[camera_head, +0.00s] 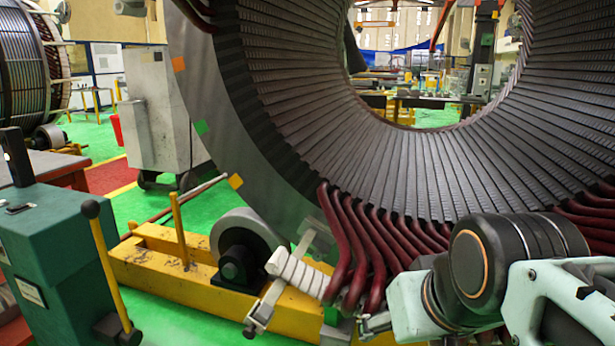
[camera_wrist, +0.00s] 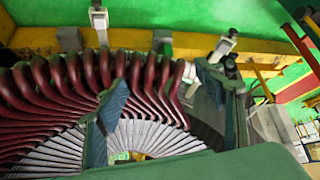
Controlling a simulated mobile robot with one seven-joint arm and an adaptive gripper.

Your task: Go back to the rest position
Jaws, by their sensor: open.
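The big stator (camera_head: 370,165) stands with its ring of dark slots facing me. Dark red coil ends (camera_head: 370,245) stick out along its lower rim, and they also fill the left and middle of the wrist view (camera_wrist: 75,80). In the head view my arm comes in from the lower right, and my gripper (camera_head: 362,326) is low by the coil ends, partly hidden. In the wrist view my gripper (camera_wrist: 170,92) is open with nothing held. Its two fingers stand apart, with coil ends showing between and beyond them. Whether a finger touches a coil is unclear.
A yellow base beam (camera_head: 165,275) with a grey roller (camera_head: 245,245) lies under the stator. A white clamp-like piece (camera_head: 295,275) is close left of my gripper. A green cabinet (camera_head: 65,260) with a yellow lever stands at left.

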